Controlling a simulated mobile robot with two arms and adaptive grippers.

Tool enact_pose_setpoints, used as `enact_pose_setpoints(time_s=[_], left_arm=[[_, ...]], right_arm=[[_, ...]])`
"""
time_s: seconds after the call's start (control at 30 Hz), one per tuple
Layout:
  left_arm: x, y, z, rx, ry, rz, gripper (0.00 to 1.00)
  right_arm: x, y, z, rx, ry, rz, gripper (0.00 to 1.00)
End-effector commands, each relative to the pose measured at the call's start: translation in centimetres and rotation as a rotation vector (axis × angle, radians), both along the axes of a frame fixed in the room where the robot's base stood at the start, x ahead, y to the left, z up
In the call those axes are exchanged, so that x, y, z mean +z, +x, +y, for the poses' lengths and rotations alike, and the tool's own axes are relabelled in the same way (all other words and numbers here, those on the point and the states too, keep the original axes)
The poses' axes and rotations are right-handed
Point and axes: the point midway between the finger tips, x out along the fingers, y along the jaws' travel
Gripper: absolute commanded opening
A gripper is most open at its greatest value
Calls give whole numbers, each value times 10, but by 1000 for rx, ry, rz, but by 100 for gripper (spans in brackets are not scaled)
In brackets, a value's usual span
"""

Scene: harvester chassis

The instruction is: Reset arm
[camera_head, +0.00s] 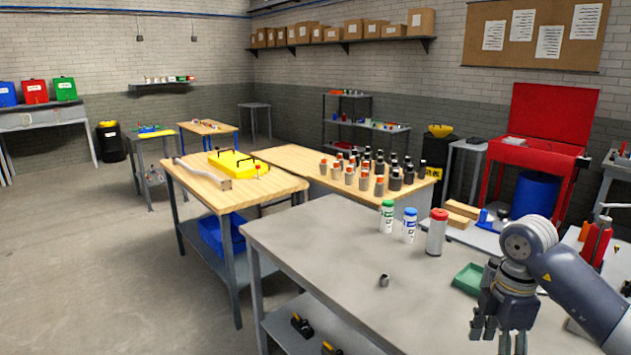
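My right arm comes in from the right, and its gripper (498,340) hangs fingers down over the front right of the grey table (325,245). Its fingers look spread apart, with nothing seen between them. The fingertips reach close to the bottom edge of the picture. My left arm and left gripper are not in view.
Green-capped (387,217), blue-capped (409,226) and red-capped (436,232) containers stand on the grey table. A small metal cylinder (384,280) and a green tray (468,278) lie nearer the gripper. The table's left part is clear. Wooden tables (292,158) stand behind.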

Motion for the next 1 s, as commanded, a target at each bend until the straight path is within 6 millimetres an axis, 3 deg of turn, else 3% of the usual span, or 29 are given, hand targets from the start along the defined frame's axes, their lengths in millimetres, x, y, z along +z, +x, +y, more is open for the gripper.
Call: enact_pose_setpoints(time_s=[0.17,0.37,0.53,0.7,0.8,0.87,0.97,1.0], left_arm=[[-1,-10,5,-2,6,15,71],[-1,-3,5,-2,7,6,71],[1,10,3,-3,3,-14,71],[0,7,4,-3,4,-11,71],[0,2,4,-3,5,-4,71],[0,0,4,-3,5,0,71],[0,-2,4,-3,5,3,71],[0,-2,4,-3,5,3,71]], right_arm=[[-20,3,25,75,111,15,69],[-45,5,64,177,291,21,69],[-72,7,114,269,536,-2,69],[-97,14,175,303,876,-102,69],[-117,27,208,228,1115,-237,69],[-134,39,218,126,1234,-348,69],[-179,59,210,-117,1322,-541,69],[-205,63,200,-232,1314,-609,69]])
